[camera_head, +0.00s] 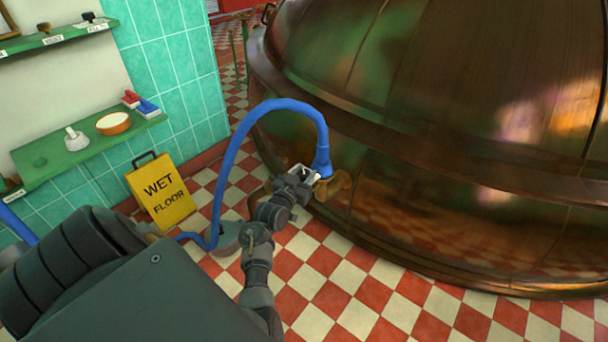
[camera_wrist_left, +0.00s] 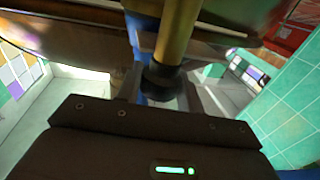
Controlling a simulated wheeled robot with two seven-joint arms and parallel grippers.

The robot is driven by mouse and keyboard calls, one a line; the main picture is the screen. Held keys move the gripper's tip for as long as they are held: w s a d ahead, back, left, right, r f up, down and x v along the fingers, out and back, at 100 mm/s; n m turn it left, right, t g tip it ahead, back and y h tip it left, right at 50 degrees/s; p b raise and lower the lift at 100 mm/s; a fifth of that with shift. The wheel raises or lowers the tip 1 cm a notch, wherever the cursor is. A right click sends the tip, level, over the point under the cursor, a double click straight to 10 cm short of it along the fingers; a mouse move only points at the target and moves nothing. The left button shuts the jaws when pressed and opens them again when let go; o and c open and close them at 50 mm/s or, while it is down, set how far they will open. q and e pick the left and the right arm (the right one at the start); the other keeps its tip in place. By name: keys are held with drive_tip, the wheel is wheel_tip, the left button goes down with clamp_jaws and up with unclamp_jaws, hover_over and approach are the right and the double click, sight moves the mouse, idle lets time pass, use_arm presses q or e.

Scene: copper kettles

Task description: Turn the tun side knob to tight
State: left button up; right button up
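The copper tun (camera_head: 460,190) fills the right of the head view, its lower wall above the tiled floor. A brass fitting (camera_head: 334,186) juts from its side, with the end of a blue hose (camera_head: 322,150) standing on or just behind it. My left gripper (camera_head: 310,176) is at this fitting, close to the hose end. In the left wrist view a brass rod (camera_wrist_left: 177,38) with a dark collar (camera_wrist_left: 163,78) stands in front of the gripper. Which part is the knob, and whether my fingers touch it, I cannot tell. My right gripper is out of view.
The blue hose arches left and drops beside my arm. A yellow wet floor sign (camera_head: 160,194) stands at the left. A green shelf (camera_head: 85,150) with brushes and a round tub (camera_head: 113,124) is on the wall. The checked floor (camera_head: 375,300) below the tun is clear.

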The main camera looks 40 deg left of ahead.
use_arm(q)
drive_tip(key=shift+c, duration=1.3)
